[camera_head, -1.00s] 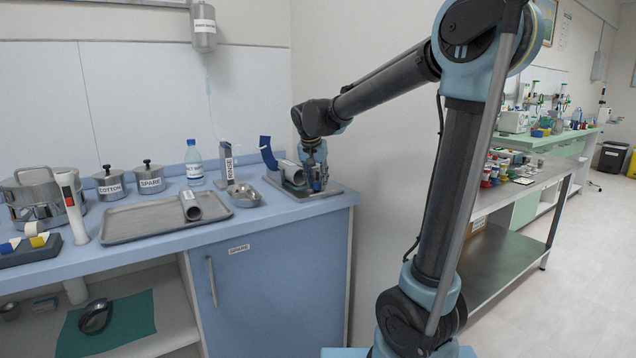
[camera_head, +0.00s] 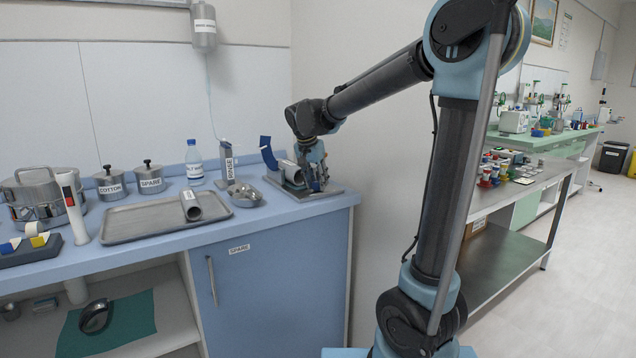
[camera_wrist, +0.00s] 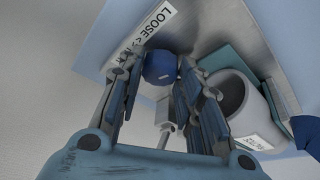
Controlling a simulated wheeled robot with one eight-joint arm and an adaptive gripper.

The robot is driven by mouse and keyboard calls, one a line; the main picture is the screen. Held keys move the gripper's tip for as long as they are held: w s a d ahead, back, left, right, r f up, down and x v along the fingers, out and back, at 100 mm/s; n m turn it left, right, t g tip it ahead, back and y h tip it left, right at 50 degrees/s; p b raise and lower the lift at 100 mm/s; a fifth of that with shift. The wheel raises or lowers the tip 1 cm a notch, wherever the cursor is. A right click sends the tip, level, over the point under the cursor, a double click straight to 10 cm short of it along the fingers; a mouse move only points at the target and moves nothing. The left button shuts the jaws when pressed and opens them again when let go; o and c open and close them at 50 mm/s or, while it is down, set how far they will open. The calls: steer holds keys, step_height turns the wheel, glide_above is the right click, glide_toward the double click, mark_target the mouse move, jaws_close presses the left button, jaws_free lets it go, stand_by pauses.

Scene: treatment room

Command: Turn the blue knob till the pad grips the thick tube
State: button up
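The blue knob (camera_wrist: 160,67) sits between the two fingertips of my gripper (camera_wrist: 159,72) in the wrist view. The fingers lie close on both sides of it; I cannot tell whether both touch. My gripper (camera_head: 316,177) hides the knob in the head view. A thick grey tube (camera_wrist: 236,92) with a white label lies right of the fingers, against a teal block (camera_wrist: 226,60). It also shows in the head view (camera_head: 291,173). A grey clamp piece (camera_wrist: 164,112) shows between the fingers; its contact with the tube is hidden. A label (camera_wrist: 148,32) beginning "LOOSE" lies beside the knob.
The fixture's metal base plate (camera_head: 328,192) is at the counter's right end by the wall. A tray (camera_head: 150,228) holds another grey tube (camera_head: 190,206).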

steer(key=shift+o, duration=1.2)
steer(key=v, duration=1.2)
